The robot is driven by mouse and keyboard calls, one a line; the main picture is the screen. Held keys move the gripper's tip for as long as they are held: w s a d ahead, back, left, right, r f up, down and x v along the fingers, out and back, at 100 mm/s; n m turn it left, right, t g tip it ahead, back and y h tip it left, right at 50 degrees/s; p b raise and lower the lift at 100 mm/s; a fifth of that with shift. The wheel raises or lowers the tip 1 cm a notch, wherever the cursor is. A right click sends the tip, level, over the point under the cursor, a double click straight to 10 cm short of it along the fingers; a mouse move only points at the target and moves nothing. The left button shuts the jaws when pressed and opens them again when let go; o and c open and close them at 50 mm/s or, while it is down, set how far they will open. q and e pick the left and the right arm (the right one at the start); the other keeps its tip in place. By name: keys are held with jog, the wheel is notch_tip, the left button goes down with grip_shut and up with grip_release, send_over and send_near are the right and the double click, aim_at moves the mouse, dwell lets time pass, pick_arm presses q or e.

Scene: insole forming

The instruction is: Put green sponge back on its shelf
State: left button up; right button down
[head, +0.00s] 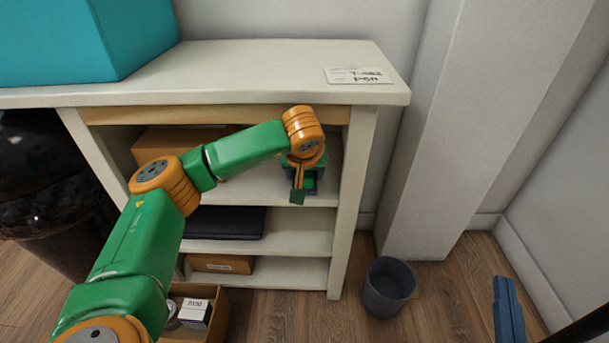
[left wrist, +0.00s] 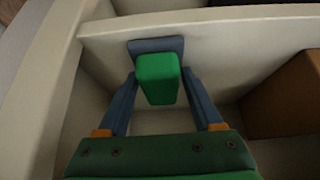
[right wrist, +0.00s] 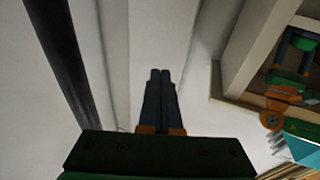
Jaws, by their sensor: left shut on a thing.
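My left gripper (head: 306,185) reaches into the right end of the upper shelf (head: 250,190) of the white shelf unit. In the left wrist view, a green sponge (left wrist: 157,78) sits between the blue fingers of this gripper (left wrist: 158,85), which is shut on it. The shelf's side wall and a back board are close around it. Whether the sponge touches the shelf surface cannot be told. My right gripper (head: 508,312) is low at the right of the head view. In the right wrist view its fingers (right wrist: 160,85) are together and empty.
A cardboard box (head: 165,145) stands on the same shelf, left of the gripper. A dark flat case (head: 225,222) lies on the shelf below. A teal box (head: 85,40) and a label card (head: 358,75) are on top. A grey bin (head: 388,288) stands on the floor.

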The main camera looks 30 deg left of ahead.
jog(key=shift+r+t, duration=0.3)
jog(key=shift+r, duration=0.2)
pick_arm(q)
jog(key=shift+f, duration=0.1)
pick_arm(e)
jog(key=shift+s+a+r, duration=0.1)
pick_arm(q)
jog(key=o, duration=1.3)
pick_arm(e)
jog(key=shift+r, duration=0.2)
